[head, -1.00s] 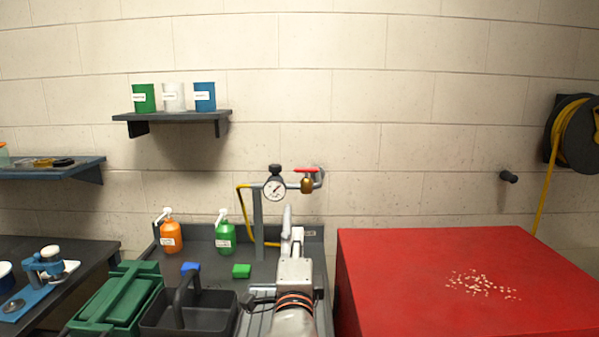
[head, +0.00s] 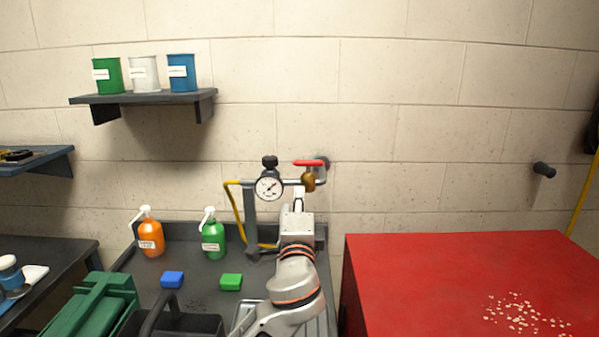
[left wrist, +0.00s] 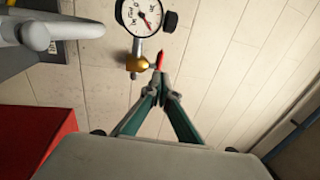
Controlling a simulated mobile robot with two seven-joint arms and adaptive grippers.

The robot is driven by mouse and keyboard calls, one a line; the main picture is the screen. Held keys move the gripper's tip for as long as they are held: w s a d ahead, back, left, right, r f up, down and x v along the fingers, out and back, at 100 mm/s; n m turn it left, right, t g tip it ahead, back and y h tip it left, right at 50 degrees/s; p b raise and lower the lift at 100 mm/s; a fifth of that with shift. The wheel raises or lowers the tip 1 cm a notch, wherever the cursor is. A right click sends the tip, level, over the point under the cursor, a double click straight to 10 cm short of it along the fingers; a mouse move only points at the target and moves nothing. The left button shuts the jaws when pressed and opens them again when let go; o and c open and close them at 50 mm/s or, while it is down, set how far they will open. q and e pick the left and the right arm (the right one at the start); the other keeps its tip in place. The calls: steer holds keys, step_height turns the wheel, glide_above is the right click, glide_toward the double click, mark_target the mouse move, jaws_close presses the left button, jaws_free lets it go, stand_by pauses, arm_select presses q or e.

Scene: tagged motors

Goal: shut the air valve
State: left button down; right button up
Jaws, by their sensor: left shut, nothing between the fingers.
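The air valve is a brass body (head: 310,182) with a red lever handle (head: 308,163), on a pipe by the wall. The lever lies level in the head view, along the pipe and pointing left from the wall end. In the left wrist view the red lever (left wrist: 159,60) shows end-on beside the brass body (left wrist: 137,63). My left gripper (head: 299,192) is just below the valve in the head view. Its fingertips (left wrist: 160,78) are together and empty, close to the lever; I cannot tell whether they touch it. My right gripper is out of view.
A pressure gauge (head: 269,186) sits left of the valve, with a yellow hose (head: 236,211) beside it. An orange bottle (head: 151,238) and a green bottle (head: 213,239) stand on the dark bench. A red cabinet (head: 440,285) stands to the right.

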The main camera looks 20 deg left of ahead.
mark_target(300, 165)
arm_select(q)
steer(key=shift+b+x, duration=0.85)
steer(key=shift+x, duration=4.5)
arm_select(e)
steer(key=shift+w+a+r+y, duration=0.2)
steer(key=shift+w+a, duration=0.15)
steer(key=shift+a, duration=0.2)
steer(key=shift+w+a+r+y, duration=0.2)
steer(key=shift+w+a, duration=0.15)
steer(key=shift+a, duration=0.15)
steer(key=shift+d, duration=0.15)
